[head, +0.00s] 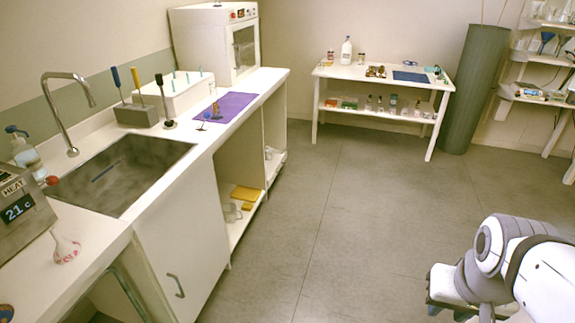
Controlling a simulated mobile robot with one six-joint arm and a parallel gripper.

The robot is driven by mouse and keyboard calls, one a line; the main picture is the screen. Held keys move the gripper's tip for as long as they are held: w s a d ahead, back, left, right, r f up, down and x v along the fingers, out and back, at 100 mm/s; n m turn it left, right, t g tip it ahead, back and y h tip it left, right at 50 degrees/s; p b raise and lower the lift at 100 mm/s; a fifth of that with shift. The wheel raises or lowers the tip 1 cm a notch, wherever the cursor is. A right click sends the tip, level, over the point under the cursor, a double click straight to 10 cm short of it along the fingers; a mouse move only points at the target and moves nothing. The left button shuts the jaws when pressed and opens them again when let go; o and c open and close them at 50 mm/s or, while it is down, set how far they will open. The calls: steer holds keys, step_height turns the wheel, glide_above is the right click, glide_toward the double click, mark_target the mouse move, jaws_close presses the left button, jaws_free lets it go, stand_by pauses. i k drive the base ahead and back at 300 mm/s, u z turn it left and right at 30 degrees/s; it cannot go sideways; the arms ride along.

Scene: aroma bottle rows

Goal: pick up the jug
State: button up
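A white jug (346,50) stands upright on the top of a white two-level table (335,71) at the back of the room. It is small and far off in the head view, and it looks like a bottle with a narrow neck. My arm shows at the lower right, far from the jug. I cannot make out my gripper's fingers in this view.
Small bottles (331,57) stand close to the jug, and a blue mat (410,76) lies to its right. A green-grey column (474,90) stands right of the table. A counter with a sink (118,172) runs along the left. The grey floor between is clear.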

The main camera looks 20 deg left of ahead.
mark_target(229, 210)
steer(key=i, duration=0.9)
steer(key=u, duration=0.5)
steer(key=i, duration=2.1)
steer(key=u, duration=0.15)
